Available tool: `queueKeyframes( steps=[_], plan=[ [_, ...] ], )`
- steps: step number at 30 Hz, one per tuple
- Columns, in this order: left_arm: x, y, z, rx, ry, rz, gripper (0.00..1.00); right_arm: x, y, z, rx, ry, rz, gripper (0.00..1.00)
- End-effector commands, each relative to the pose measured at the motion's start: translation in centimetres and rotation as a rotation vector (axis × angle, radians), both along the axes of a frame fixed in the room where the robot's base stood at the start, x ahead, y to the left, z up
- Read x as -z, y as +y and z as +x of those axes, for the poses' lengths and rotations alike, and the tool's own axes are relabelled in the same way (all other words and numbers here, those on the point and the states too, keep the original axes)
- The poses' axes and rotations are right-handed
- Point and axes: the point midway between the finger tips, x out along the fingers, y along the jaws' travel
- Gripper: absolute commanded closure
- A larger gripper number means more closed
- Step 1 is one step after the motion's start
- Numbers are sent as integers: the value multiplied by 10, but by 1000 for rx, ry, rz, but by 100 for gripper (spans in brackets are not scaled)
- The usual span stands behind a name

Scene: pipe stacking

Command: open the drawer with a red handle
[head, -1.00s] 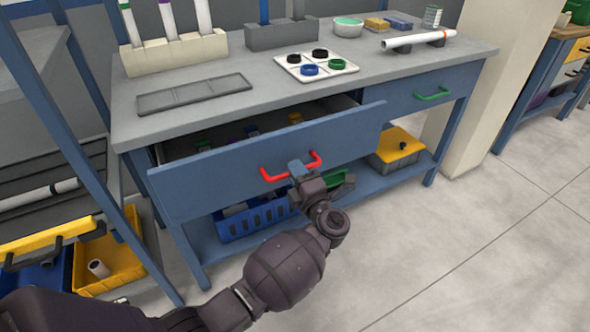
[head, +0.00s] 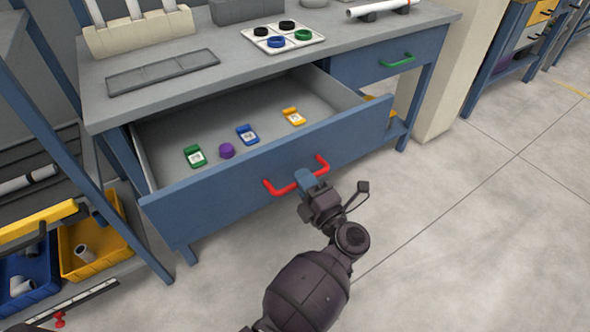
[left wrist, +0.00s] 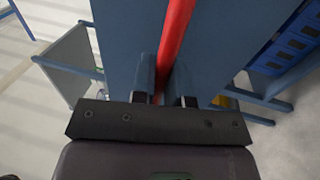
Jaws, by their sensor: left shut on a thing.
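The drawer (head: 262,172) with the red handle (head: 284,188) is pulled well out from under the bench top in the head view. My left gripper (head: 306,178) is shut on the red handle, near its middle. In the left wrist view the red handle (left wrist: 176,35) runs between the two fingers (left wrist: 165,75). Inside the drawer lie a green tag (head: 194,156), a purple cap (head: 227,151), a blue tag (head: 247,134) and a yellow tag (head: 293,117). My right gripper is not in view.
A drawer with a green handle (head: 397,61) is closed at the right. The bench top (head: 220,85) carries a grey tray (head: 163,72) and a white tray with coloured rings (head: 262,41). A shelf with yellow and blue bins (head: 90,240) stands at the left. Floor at the right is clear.

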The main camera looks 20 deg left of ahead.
Motion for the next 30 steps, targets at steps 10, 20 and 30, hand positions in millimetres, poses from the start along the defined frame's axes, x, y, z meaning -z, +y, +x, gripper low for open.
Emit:
queueKeyframes(
  steps=[10, 20, 30],
  plan=[
    [1, -4, -4, -1, 2, 0, 100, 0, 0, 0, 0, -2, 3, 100],
    [1, -4, -4, -1, 2, 0, 61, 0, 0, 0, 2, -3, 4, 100],
    [1, -4, -4, 0, 1, 1, 61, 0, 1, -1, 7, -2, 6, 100]
  ],
)
